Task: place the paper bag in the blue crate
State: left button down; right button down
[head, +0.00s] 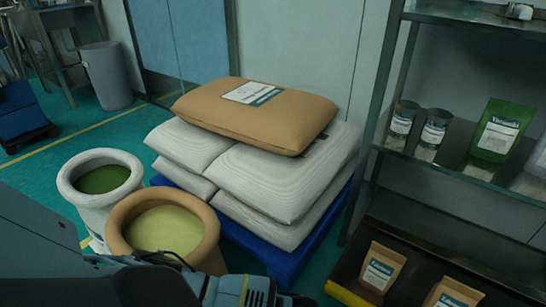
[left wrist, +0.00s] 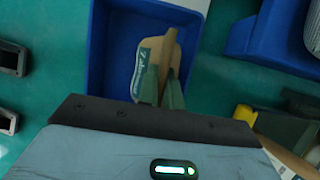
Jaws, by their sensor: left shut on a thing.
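In the left wrist view, the small brown paper bag (left wrist: 146,56) with a white and teal label is held between the two greenish fingers of my left gripper (left wrist: 160,80), which is shut on it. The blue crate (left wrist: 98,40) is behind the bag, and the bag appears within its outline. I cannot tell whether the bag is above the rim or down inside, or whether it touches the floor of the crate. The crate and this bag do not show in the head view. My right gripper is not in view.
A metal rack (head: 365,150) stands at the right, with two more paper bags (head: 380,268) in its lower dark tray. Stacked sacks (head: 270,180) rest on a blue pallet (head: 280,262). Two open tubs (head: 118,225) stand at left. Green floor shows beside the crate.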

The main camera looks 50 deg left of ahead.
pick_arm(q)
jog(key=shift+f, duration=0.1)
jog(key=c, duration=1.6)
grip_release()
jog(key=shift+o, duration=0.2)
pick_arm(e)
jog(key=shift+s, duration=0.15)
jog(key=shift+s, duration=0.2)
